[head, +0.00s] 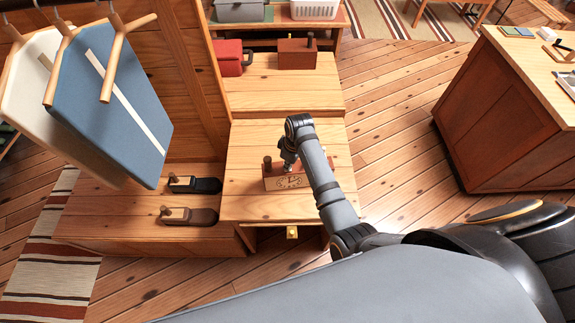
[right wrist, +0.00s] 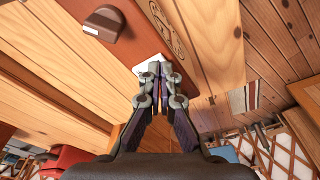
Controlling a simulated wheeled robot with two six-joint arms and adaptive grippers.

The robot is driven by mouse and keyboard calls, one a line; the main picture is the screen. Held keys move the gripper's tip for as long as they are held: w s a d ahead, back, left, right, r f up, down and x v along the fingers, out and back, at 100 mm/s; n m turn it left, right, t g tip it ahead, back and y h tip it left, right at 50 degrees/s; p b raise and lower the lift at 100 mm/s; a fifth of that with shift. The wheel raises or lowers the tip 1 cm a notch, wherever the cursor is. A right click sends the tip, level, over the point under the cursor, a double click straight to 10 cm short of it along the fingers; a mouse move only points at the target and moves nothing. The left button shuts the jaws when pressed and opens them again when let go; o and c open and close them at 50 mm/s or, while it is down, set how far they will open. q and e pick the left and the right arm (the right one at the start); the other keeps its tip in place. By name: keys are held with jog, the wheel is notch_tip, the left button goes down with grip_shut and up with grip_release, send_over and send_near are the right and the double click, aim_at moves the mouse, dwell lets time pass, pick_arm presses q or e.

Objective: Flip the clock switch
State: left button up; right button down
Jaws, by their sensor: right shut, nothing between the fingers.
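The clock switch is a reddish-brown wooden block (head: 270,183) on the light wooden counter, its front marked with a clock drawing (head: 292,182). A dark peg (head: 267,164) stands at the block's left end. My right gripper (head: 287,160) is over the block, beside the peg, partly hidden by my arm. In the right wrist view the clock drawing (right wrist: 168,30) lies beyond my shut, empty fingertips (right wrist: 160,68). A white patch (right wrist: 145,67) shows right behind the tips; contact cannot be told. A dark brown knob (right wrist: 106,22) is at upper left. My left gripper is out of view.
A red case (head: 228,58) and a brown box (head: 297,53) stand behind on the counter. A wooden cabinet (head: 500,125) is at right, with open floor between.

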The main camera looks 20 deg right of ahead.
jog(key=shift+f, duration=0.15)
notch_tip(320, 180, up, 3)
jog(key=shift+f+p, duration=0.1)
jog(key=shift+p, duration=1)
jog(key=shift+r, duration=2.15)
